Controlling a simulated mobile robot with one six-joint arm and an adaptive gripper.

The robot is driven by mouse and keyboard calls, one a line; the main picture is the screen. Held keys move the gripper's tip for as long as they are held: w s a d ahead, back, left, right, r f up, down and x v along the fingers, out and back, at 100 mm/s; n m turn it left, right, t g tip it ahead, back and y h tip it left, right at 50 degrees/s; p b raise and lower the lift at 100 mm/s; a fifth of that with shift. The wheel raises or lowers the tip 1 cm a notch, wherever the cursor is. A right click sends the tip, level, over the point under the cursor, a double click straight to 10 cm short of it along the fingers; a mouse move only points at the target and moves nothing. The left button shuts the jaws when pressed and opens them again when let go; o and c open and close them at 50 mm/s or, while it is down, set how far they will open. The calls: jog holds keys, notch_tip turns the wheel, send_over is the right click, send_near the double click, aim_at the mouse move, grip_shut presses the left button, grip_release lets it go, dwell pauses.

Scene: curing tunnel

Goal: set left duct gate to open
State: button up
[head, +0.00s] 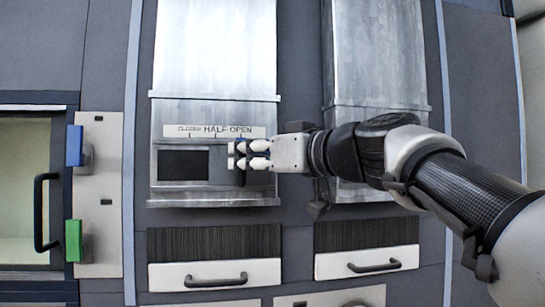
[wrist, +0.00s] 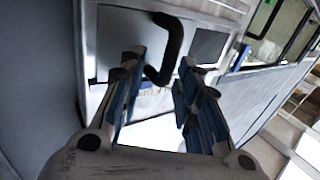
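The left duct (head: 215,60) is a metal column with a label strip (head: 214,131) reading CLOSED, HALF, OPEN from left to right. Below the strip is a dark slot (head: 183,164), with a grey gate plate (head: 221,168) at its right side, below the HALF-to-OPEN part of the label. My gripper (head: 236,155) is in front of the plate's right part and hides some of it. In the wrist view, a black bent handle (wrist: 172,45) lies between the fingertips of my gripper (wrist: 160,68). The fingers are apart, with gaps beside the handle.
A second duct (head: 378,50) stands to the right, partly behind my arm. Drawers with black handles (head: 216,281) (head: 375,266) are below. At left are a blue block (head: 74,146), a green block (head: 73,240) and a door handle (head: 39,212).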

jog(key=shift+s+a, duration=0.1)
jog(key=shift+a, duration=0.05)
jog(key=v, duration=1.2)
jog(key=s+d+f+m+g+h+b, duration=0.1)
jog(key=s+f+m+g+h+b, duration=0.15)
jog(key=f, duration=1.25)
jog(key=s+d+f+m+g+h+b, duration=0.1)
jog(key=s+f+m+h+b, duration=0.25)
jog(key=f, duration=1.15)
jog(key=s+d+f+m+g+h+b, duration=0.1)
jog(key=s+d+f+h+b, duration=0.1)
jog(key=s+f, duration=0.3)
jog(key=s+d+f+m+g+h+b, duration=0.1)
jog(key=s+d+f, duration=0.3)
jog(key=f, duration=1)
jog(key=s+d+f+m+g+h+b, duration=0.1)
jog(key=s+d+f+g+h+b, duration=0.1)
jog(key=s+f, duration=0.4)
notch_tip(320, 180, down, 4)
jog(key=shift+d+f+h+b, duration=0.2)
jog(key=shift+d+h+b, duration=0.25)
jog(key=shift+d+h, duration=0.6)
